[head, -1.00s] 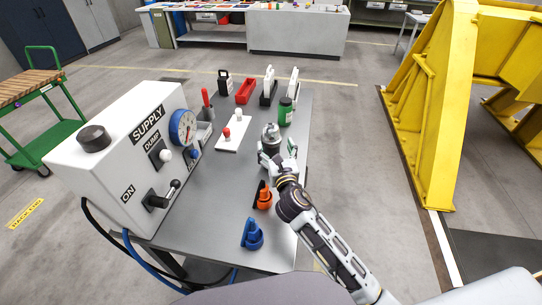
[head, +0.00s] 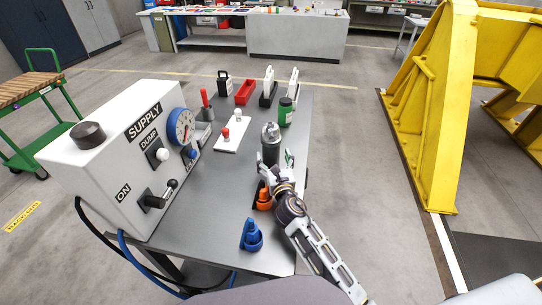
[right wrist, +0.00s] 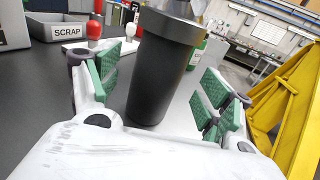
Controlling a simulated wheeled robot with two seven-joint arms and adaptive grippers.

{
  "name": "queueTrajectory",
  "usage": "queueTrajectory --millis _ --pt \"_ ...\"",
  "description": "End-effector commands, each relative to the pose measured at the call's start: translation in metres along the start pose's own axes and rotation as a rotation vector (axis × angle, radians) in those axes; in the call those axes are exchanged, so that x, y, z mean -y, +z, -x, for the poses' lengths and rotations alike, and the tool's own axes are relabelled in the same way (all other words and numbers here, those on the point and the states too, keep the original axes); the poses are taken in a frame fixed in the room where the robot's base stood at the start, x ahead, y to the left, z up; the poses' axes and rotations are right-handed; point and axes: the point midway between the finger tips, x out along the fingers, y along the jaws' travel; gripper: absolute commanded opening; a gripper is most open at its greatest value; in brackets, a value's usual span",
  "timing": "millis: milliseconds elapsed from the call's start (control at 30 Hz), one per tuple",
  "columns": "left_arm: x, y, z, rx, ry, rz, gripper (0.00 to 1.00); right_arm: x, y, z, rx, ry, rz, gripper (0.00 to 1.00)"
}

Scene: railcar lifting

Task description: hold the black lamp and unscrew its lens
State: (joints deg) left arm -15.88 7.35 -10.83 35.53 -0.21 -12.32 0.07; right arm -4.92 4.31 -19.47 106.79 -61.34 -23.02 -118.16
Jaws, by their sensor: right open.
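The black lamp (head: 270,151) stands upright on the grey table, with a pale clear lens (head: 270,131) on top. In the right wrist view the lamp's black body (right wrist: 160,70) fills the middle, and its top is cut off by the frame edge. My right gripper (head: 275,159) is open at the near side of the lamp. Its green-padded fingers (right wrist: 155,85) are on either side of the body, with a visible gap on the right; I cannot tell whether the left finger touches. My left gripper is not in view.
A white SUPPLY box (head: 110,160) with levers stands on the table's left. An orange lamp (head: 263,196) and a blue lamp (head: 251,236) stand near my right gripper. A green canister (head: 286,112) and white plate (head: 232,136) are beyond. A SCRAP bin (right wrist: 62,27) shows in the wrist view.

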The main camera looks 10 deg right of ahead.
Motion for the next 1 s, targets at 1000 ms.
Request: queueTrajectory --millis 1000 --pt "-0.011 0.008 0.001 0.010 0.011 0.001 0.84 0.000 0.000 -0.044 -0.001 -0.001 0.000 0.79"
